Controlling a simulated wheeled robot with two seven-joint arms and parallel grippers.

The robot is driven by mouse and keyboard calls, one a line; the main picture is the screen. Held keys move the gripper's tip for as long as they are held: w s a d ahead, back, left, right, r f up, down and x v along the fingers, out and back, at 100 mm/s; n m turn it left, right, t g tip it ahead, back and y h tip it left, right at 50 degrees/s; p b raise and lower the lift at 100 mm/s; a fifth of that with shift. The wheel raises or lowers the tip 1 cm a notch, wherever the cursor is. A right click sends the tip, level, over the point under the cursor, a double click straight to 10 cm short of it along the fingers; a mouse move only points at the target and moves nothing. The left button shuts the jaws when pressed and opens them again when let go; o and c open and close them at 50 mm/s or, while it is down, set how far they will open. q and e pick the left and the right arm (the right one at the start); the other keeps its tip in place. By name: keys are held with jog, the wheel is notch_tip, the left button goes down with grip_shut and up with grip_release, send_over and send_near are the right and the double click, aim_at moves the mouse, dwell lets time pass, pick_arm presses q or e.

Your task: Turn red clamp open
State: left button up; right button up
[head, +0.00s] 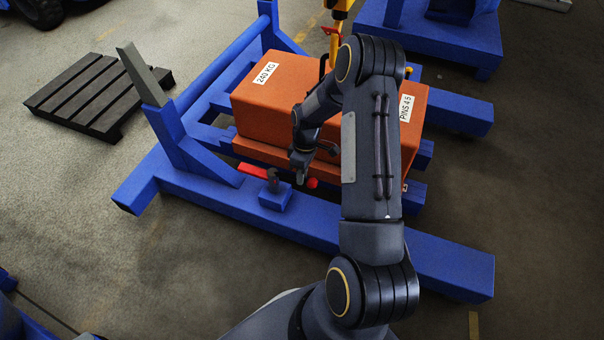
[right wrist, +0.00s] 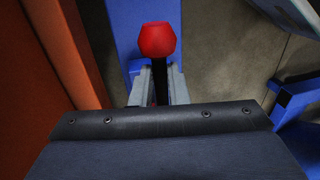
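The red clamp (head: 253,171) is mounted on a small blue block on the front beam of the blue frame. Its handle ends in a red knob (head: 311,183); the knob also shows in the right wrist view (right wrist: 157,39). My right gripper (head: 300,176) reaches down at the handle from above, just left of the knob. In the right wrist view its two grey fingers stand close on either side of the dark handle stem, below the knob, and appear shut on it. The exact contact is partly hidden. My left gripper is not in view.
An orange weight block (head: 280,95) labelled 240 KG sits right behind the clamp, close to my right arm. A blue upright with a grey tip (head: 145,75) rises at the left. A dark slatted pallet (head: 92,95) lies on the floor. Open floor lies in front.

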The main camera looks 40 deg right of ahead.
jog(key=o, duration=0.4)
jog(key=shift+d, duration=0.1)
jog(key=shift+o, duration=0.2)
notch_tip(320, 180, up, 8)
jog(key=d+p, duration=0.1)
jog(key=p, duration=0.1)
jog(key=shift+w+d+f+p, duration=0.15)
jog(key=shift+w+p, duration=0.15)
jog(key=shift+w, duration=0.15)
